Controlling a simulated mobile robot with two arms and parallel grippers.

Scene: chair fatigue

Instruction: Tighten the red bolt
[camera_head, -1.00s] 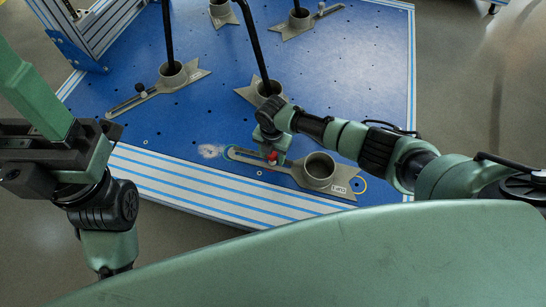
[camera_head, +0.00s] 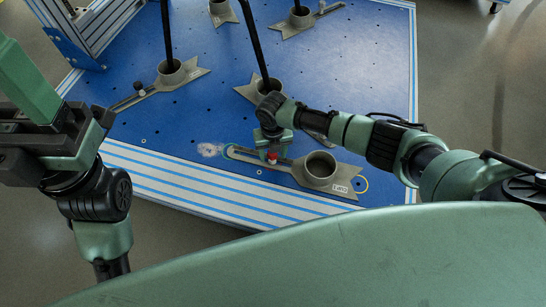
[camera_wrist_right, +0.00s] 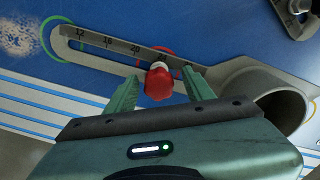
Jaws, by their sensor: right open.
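The red bolt (camera_head: 272,157) stands in the slot of a grey slotted bracket (camera_head: 340,182) near the front edge of the blue plate. In the head view my right gripper (camera_head: 271,152) hangs directly over the bolt. My left gripper (camera_head: 95,125) is at the left, partly out of view; its fingertips are not clear.
The bracket has a round grey cup (camera_head: 320,165) to the right of the bolt. Other brackets (camera_head: 172,72) with black poles stand farther back on the blue plate (camera_head: 220,110). A metal frame (camera_head: 95,35) is at the back left.

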